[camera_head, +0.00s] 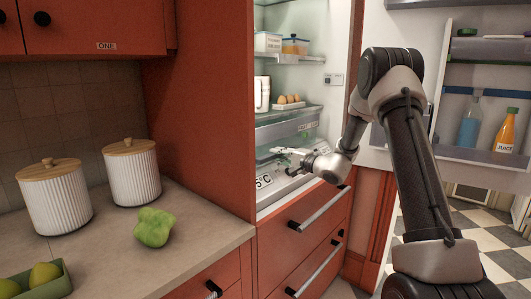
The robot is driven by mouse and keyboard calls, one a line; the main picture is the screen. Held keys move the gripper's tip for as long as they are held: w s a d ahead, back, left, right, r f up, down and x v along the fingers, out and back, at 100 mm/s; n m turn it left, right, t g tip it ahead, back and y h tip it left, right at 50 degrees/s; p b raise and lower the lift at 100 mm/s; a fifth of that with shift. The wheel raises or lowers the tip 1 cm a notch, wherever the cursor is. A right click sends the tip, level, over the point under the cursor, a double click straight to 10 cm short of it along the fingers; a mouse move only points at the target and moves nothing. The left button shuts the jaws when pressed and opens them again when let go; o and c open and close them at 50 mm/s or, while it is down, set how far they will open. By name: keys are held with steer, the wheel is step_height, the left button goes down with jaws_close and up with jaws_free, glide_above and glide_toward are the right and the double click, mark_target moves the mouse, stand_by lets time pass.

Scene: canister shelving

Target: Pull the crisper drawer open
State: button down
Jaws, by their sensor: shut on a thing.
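The open fridge stands at the centre, and its clear crisper drawer (272,140) sits low inside, under a glass shelf. A little green shows within or behind the clear front. My gripper (284,158) reaches in from the right, its fingers at the drawer's front, shut on the drawer's front edge or handle. The fingers are small and partly cover the grip point, so the exact hold is unclear. How far out the drawer stands is hard to tell.
The fridge door (405,80) is open at right, holding a blue bottle (469,122) and juice bottle (505,131). Eggs (288,99) sit on the shelf above. Red drawers (305,215) lie below. The left counter (195,225) holds two canisters (131,172) and a green pepper (154,228).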

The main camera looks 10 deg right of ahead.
steer(key=v, duration=1.9)
steer(key=c, duration=1.4)
jaws_free()
steer(key=shift+o, duration=0.2)
steer(key=v, duration=1.2)
steer(key=shift+d, duration=0.1)
